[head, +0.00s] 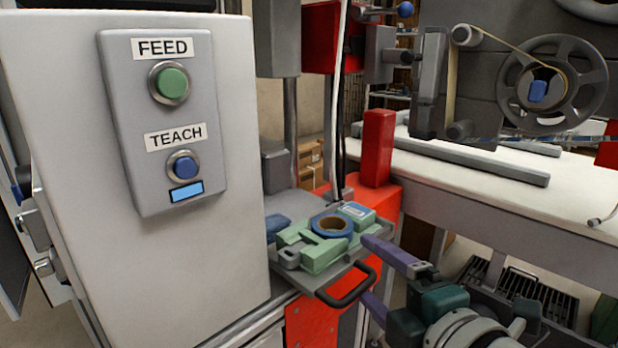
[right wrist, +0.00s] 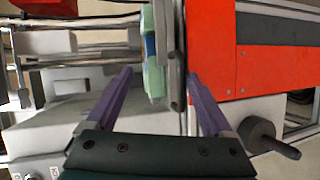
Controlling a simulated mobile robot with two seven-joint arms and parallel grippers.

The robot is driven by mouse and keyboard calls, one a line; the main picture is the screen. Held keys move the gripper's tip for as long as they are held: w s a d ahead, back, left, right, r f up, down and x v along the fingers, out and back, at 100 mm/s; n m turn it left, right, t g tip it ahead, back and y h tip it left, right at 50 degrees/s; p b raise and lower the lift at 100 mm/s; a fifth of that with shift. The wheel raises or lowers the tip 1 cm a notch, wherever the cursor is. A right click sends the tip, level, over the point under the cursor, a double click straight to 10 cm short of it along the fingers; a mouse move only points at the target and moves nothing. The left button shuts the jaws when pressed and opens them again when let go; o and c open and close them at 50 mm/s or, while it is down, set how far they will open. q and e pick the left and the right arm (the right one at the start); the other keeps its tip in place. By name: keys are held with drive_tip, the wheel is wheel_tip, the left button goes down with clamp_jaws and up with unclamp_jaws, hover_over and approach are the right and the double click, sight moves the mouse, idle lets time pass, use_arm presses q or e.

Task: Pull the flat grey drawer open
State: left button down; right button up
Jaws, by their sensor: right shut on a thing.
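In the right wrist view the drawer's edge and handle (right wrist: 177,85) lie between the fingers; the contact itself is not clear. My left gripper is not in view.
A white cabinet (head: 60,120) with the FEED and TEACH buttons stands close on the left. A red post (head: 378,150) rises behind the drawer. A white table (head: 480,185) with a reel machine is at the right. A black slotted rack (head: 545,300) lies low at right.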

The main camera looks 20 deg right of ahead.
drive_tip(key=s+f+b, duration=0.1)
drive_tip(key=s, duration=0.9)
drive_tip(key=shift+s, duration=0.15)
idle(0.4)
idle(0.6)
